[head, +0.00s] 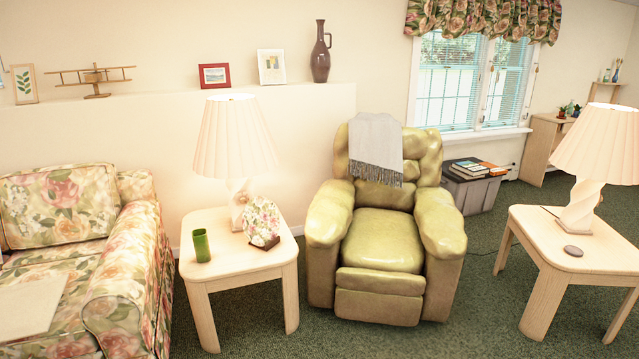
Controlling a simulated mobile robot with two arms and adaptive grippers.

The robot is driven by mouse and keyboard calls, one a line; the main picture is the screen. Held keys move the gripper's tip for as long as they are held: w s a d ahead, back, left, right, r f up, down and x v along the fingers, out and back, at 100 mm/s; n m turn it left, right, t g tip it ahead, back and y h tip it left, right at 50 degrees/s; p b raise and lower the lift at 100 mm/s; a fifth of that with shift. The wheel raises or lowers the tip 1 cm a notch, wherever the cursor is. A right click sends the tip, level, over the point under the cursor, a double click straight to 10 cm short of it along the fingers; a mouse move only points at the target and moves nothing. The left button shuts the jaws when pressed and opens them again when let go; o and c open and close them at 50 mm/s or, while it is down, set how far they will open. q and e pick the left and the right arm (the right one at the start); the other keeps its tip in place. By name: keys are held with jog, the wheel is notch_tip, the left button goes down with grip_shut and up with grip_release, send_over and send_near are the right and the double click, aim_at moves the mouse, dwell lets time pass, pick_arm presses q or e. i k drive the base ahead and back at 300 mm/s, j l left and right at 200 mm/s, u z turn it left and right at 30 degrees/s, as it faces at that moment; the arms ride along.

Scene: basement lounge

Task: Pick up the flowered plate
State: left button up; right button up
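The flowered plate (262,223) stands upright, leaning slightly, on the small light wood side table (233,263) left of the green armchair. It has a pink and green floral pattern. It stands just in front and to the right of the base of a lit lamp (236,150). A green cup (201,246) stands on the same table, to the left of the plate. Neither of my grippers shows in the head view.
A green recliner (385,240) with a grey throw stands right of the table. A floral sofa (130,270) stands close on the left. Another side table (580,255) with a lamp (598,155) is at the right. Green carpet (270,325) lies open in front.

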aim_at(261, 217)
jog(key=i+u, duration=0.2)
jog(key=i, duration=0.2)
jog(key=i+l+u, duration=0.2)
jog(key=i, duration=0.2)
jog(key=i+l+u, duration=0.2)
jog(key=i, duration=0.25)
jog(key=i+l+u, duration=0.2)
jog(key=i, duration=0.15)
